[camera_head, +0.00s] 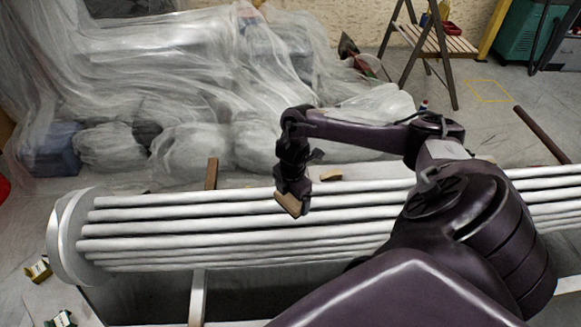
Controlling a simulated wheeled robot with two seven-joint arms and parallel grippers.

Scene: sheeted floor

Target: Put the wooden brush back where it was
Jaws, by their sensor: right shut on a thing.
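The wooden brush (287,205) shows as a small light-brown block at the tip of my right gripper (294,196). My right gripper points down and is shut on the brush. It holds the brush over the bundle of white pipes (160,229), left of the picture's middle on the bundle. I cannot tell whether the brush touches the pipes. The gripper hides part of the brush. My left gripper is not in view.
Plastic-sheeted goods (190,80) fill the back left. A small yellowish block (331,174) lies just behind the pipes. A wooden stepladder (440,42) stands at the back right. Small yellow-marked items (38,270) lie at front left.

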